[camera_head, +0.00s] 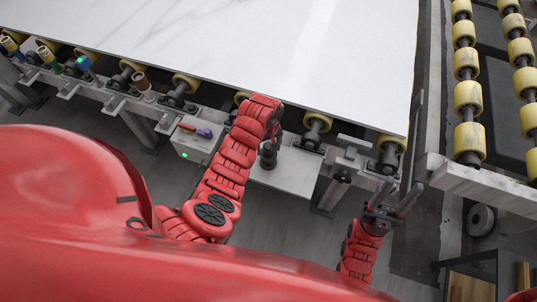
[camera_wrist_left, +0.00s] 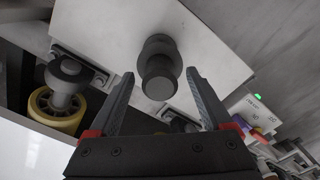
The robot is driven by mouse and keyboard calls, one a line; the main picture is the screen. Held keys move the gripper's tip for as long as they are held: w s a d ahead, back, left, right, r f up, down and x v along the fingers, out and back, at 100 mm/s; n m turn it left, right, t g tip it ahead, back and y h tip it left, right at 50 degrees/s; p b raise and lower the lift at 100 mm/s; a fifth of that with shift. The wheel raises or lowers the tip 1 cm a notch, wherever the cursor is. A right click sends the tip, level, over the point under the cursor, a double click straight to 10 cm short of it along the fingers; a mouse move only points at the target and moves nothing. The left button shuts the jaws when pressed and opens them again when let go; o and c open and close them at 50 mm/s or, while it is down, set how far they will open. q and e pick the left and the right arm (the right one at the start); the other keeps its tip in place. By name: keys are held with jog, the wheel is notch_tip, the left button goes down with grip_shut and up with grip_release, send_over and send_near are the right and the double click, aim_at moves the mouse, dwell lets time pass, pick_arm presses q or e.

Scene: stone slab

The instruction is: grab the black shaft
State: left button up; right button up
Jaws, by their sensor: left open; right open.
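The black shaft (camera_head: 268,155) stands on a pale metal plate below the slab's front edge, just right of my left forearm's end. In the left wrist view the shaft (camera_wrist_left: 158,82) shows end-on as a dark stepped cylinder. My left gripper (camera_head: 276,128) is largely hidden by its own arm in the head view. In the left wrist view it is open (camera_wrist_left: 159,76), with the shaft lined up between its two fingertips and no clear contact. My right gripper (camera_head: 398,195) is open and empty, right of the plate, with its fingers pointing up in the picture.
A white stone slab (camera_head: 260,40) lies on yellow rollers (camera_head: 317,121) along the conveyor frame. A box with a green light (camera_head: 190,142) is left of my left arm. Coloured tools (camera_head: 85,65) line the frame at left. More rollers (camera_head: 468,95) stand at right.

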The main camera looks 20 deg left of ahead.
pick_arm(q)
grip_shut()
dwell(0.3)
dwell(1.1)
